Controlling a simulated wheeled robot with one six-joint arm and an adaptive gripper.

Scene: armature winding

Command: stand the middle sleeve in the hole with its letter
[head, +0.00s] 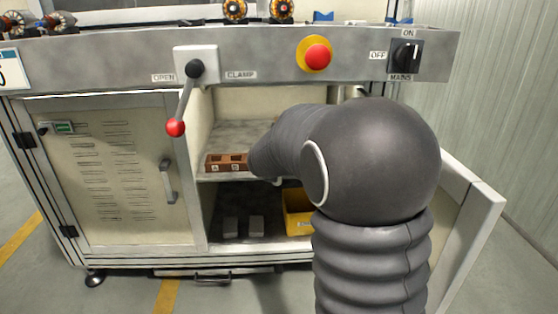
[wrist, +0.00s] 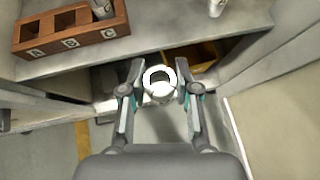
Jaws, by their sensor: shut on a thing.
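A brown wooden block (wrist: 75,45) with square holes lettered A, B and C stands on the shelf, upper left in the wrist view. It also shows in the head view (head: 227,162), partly behind my arm. Holes A and B look empty; a pale sleeve (wrist: 103,9) stands in hole C. My gripper (wrist: 159,88) is shut on a sleeve (wrist: 149,76) with a bright white rim and dark bore, seen end-on. It is held in front of the shelf edge, apart from the block. Its letter is not visible. Another sleeve (wrist: 216,7) stands on the shelf at the top. My arm hides the gripper in the head view.
The shelf (wrist: 165,32) is bare between block and far sleeve. An open cabinet door (head: 470,220) stands at right, and a red-knobbed lever (head: 176,127) hangs above left.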

